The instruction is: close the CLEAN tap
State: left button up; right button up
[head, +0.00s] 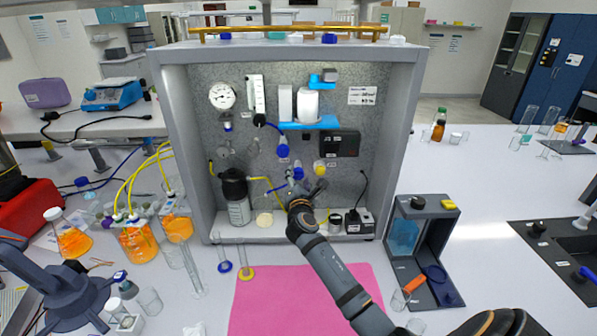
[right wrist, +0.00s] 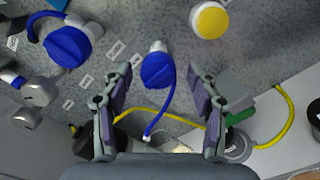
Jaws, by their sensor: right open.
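In the right wrist view, a blue tap handle (right wrist: 157,70) on a pale valve stem sits on the grey panel, between and beyond my fingertips. Another blue tap handle (right wrist: 67,47) is at upper left, and a yellow tap handle (right wrist: 210,20) is at upper right. The small labels are too blurred to tell which one reads CLEAN. My right gripper (right wrist: 160,85) is open and empty, with a finger on either side of the middle blue handle in the picture; I see no contact. In the head view, the right gripper (head: 298,187) is in front of the panel.
The grey cabinet (head: 403,110) frames the panel with side walls. A dark bottle (head: 237,200) stands left of the gripper. Yellow and blue tubes hang near the taps. A pink mat (head: 255,300) lies in front; a grey holder (head: 440,225) stands right.

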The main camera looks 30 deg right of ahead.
jog(key=shift+x, duration=1.15)
jog(key=shift+w+r, duration=0.1)
jog(key=c, duration=1.2)
pick_arm(q)
jog(key=shift+w+d+r, duration=0.15)
jog(key=shift+w+d, duration=0.05)
jog(key=shift+w, duration=0.45)
